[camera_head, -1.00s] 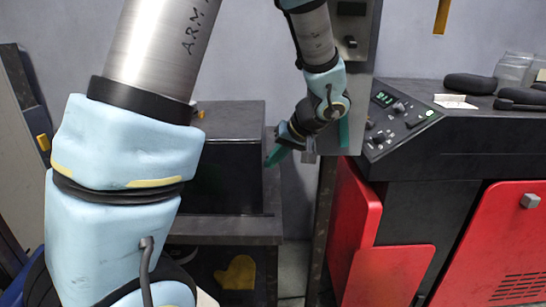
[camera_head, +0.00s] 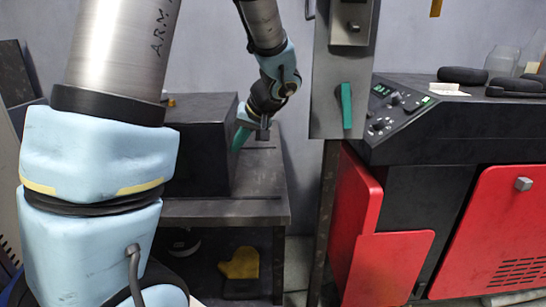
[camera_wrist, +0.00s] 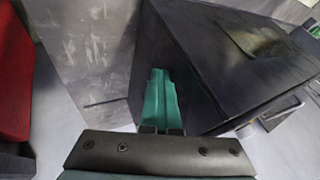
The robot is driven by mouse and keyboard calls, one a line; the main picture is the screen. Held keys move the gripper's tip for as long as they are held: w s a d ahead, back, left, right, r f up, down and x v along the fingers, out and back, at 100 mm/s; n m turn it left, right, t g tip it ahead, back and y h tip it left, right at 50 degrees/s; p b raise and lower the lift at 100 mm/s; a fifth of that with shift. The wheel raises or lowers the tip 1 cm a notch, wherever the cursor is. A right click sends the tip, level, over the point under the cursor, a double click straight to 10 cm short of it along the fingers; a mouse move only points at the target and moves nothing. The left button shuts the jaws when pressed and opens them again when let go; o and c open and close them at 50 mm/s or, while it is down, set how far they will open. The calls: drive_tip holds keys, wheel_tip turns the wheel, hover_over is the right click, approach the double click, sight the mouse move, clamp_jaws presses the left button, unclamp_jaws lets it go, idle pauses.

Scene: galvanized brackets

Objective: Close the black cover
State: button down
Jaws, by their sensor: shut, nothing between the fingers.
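A black box-shaped housing (camera_head: 198,158) stands on a dark table at the centre left, partly hidden behind my arm. I take it for the black cover, but no hinge or opening is clear. It fills the right of the wrist view (camera_wrist: 225,60), with a thin plate on one face. In the wrist view the fingers (camera_wrist: 160,85) are shut together, empty, close beside the housing's edge. I cannot tell whether they touch it.
The dark table (camera_head: 262,180) has bare top right of the housing. A grey panel with a green lever (camera_head: 346,105) stands right of my gripper. A red and black machine (camera_head: 450,160) fills the right side. A yellow glove (camera_head: 240,263) lies below the table.

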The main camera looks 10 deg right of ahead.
drive_tip(key=w+a+b, duration=0.1)
drive_tip(key=w+a, duration=0.2)
drive_tip(key=a, duration=1.2)
drive_tip(key=w+a+b, duration=0.2)
drive_tip(key=a, duration=1.4)
drive_tip(key=shift+w+a, duration=0.15)
drive_tip(key=shift+w, duration=0.25)
drive_tip(key=shift+a+r, duration=0.1)
drive_tip(key=shift+a, duration=0.05)
